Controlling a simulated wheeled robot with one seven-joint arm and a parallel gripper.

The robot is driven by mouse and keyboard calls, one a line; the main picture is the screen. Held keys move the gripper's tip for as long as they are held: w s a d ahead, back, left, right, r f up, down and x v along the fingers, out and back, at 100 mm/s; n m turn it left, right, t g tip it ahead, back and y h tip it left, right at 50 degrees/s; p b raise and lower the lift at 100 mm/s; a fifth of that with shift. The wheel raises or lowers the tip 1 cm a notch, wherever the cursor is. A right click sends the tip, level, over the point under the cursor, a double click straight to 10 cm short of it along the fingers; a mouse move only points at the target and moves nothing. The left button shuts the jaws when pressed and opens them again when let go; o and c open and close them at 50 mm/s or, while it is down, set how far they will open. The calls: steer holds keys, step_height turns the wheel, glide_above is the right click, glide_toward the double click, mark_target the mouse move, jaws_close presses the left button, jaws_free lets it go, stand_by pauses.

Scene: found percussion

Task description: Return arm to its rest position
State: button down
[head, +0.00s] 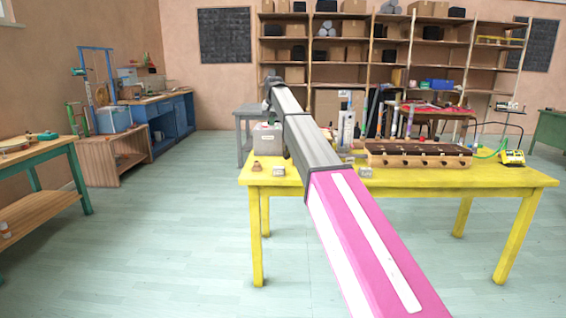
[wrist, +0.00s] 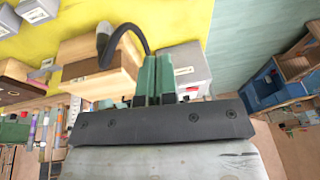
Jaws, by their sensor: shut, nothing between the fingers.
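My arm (head: 330,170) stretches forward from the bottom right of the head view, over the yellow table (head: 510,180). Its far end is high, above the table's left part, and the fingers cannot be made out there. In the wrist view, my gripper (wrist: 154,66) shows two green fingers side by side, shut with nothing between them. A grey box with a small label (wrist: 190,68) lies beyond the fingers in that view. A wooden block (wrist: 85,60) with a dark curved cable over it is to their left.
The yellow table holds a wooden tray with dark top (head: 420,162), upright tubes (head: 348,128) and a yellow device (head: 512,157). A green-legged bench (head: 78,178) stands left, a blue workbench (head: 180,118) behind it. Shelves line the back wall. The floor (head: 160,240) at left is clear.

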steer(key=s+d+f, duration=0.5)
steer(key=s+f, duration=0.1)
steer(key=f, duration=0.4)
steer(key=s+d+f+g, duration=0.1)
steer(key=s+d+f, duration=0.3)
steer(key=s+f, duration=0.45)
steer(key=s+d+f, duration=0.5)
steer(key=f, duration=0.6)
steer(key=s+d+f, duration=0.3)
steer(key=s+f, duration=0.3)
steer(key=s, duration=0.3)
steer(key=s+d+f+g, duration=0.1)
steer(key=s+d+f, duration=0.2)
steer(key=s, duration=0.7)
steer(key=s+d+f+g+h, duration=0.1)
steer(key=s+d+f, duration=0.3)
steer(key=s+f, duration=0.4)
steer(key=shift+s+f+n, duration=0.3)
steer(key=shift+s+f, duration=0.05)
steer(key=shift+s, duration=0.6)
